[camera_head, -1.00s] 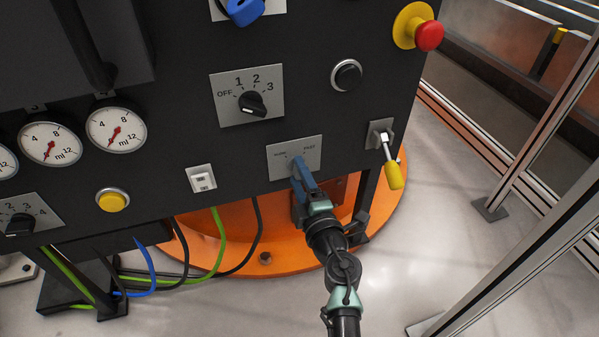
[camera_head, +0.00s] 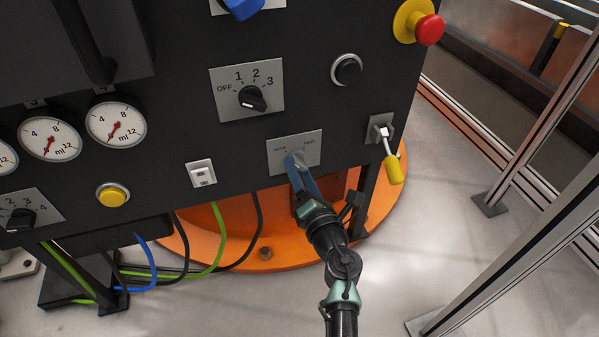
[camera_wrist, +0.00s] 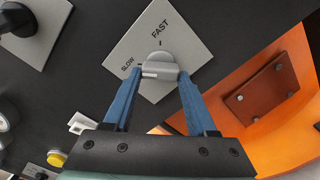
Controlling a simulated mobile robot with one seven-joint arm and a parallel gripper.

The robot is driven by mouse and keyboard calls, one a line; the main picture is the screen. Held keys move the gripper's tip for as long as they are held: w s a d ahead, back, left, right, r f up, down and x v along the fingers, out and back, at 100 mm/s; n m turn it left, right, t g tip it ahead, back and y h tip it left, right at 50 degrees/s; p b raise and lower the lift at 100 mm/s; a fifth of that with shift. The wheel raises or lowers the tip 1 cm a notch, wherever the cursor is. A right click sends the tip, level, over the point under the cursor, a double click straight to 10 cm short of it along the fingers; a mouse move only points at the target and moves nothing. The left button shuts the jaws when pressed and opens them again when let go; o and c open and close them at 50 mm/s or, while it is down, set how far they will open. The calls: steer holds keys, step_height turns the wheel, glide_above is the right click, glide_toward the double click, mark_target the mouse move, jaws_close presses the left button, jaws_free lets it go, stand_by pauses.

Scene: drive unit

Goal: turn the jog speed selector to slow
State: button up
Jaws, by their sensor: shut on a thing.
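The jog speed selector is a grey knob (camera_wrist: 160,60) on a light square plate (camera_wrist: 190,40) marked SLOW and FAST. The plate (camera_head: 312,143) also shows low on the dark panel in the head view. In the wrist view the knob's white mark lies at its left end, on the side of the SLOW label and away from FAST. My gripper (camera_wrist: 161,77) has its blue fingers on either side of the knob's grip bar, shut on it. In the head view my gripper (camera_head: 296,161) reaches the plate from below and hides part of the knob.
A yellow-handled toggle lever (camera_head: 391,165) sits right of the plate, and a white rocker switch (camera_head: 202,174) to its left. An OFF-1-2-3 dial (camera_head: 252,97) is above. Cables (camera_head: 220,240) hang below the panel. A metal frame post (camera_head: 520,225) stands at the right.

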steer(key=shift+n, duration=0.6)
steer(key=o, duration=1.4)
steer(key=shift+c, duration=0.2)
steer(key=p+v, duration=0.5)
steer(key=v, duration=0.8)
steer(key=shift+p, duration=0.4)
steer(key=shift+w+r, duration=0.1)
